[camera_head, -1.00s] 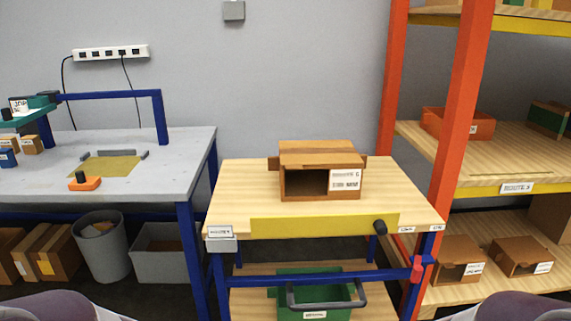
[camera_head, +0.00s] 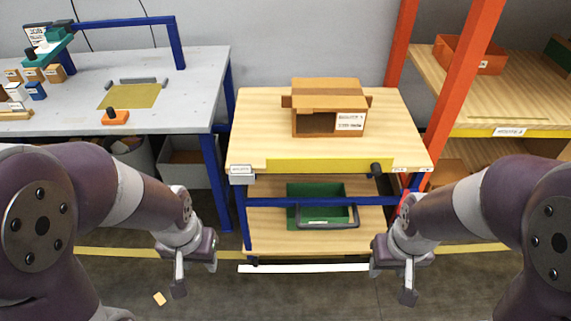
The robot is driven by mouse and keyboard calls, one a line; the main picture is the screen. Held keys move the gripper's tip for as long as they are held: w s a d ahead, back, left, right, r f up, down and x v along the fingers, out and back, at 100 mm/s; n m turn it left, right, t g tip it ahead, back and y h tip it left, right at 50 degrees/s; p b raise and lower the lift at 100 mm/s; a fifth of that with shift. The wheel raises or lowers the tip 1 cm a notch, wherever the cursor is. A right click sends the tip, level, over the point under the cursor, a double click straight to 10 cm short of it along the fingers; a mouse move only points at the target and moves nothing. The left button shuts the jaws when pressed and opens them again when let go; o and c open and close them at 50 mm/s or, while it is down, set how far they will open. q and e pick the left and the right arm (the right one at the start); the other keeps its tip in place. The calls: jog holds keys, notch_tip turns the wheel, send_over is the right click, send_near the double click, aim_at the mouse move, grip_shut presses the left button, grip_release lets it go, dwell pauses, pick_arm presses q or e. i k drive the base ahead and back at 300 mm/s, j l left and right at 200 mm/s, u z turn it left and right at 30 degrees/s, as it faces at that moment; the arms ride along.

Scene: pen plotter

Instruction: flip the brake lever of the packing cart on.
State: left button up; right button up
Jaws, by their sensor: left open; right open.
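The packing cart (camera_head: 330,165) has a pale wooden top, a yellow front strip and blue legs, and stands in the middle. A short black knob (camera_head: 377,169) sticks out at the right end of its front edge. It looks like the brake lever's grip, but I cannot tell its on or off position. My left gripper (camera_head: 195,275) is open and empty, low in front of the cart's left leg. My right gripper (camera_head: 392,281) is open and empty, low in front of its right side, below the knob and apart from it. My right arm partly covers the cart's right leg.
An open brown carton (camera_head: 328,108) stands on the cart top, and a green crate (camera_head: 322,212) sits on its lower shelf. A grey workbench (camera_head: 190,95) is at left; an orange-posted shelf rack (camera_head: 460,70) is close at right. The floor before the cart is mostly clear.

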aim_at(406, 192)
jog(key=l+z, duration=0.1)
jog(key=z, duration=0.8)
jog(key=i+j+u, duration=0.1)
jog(key=i+j, duration=0.15)
jog(key=i, duration=0.2)
jog(key=i+j, duration=0.2)
jog(key=i, duration=0.25)
jog(key=i+j+u, duration=0.15)
jog(key=i, duration=0.3)
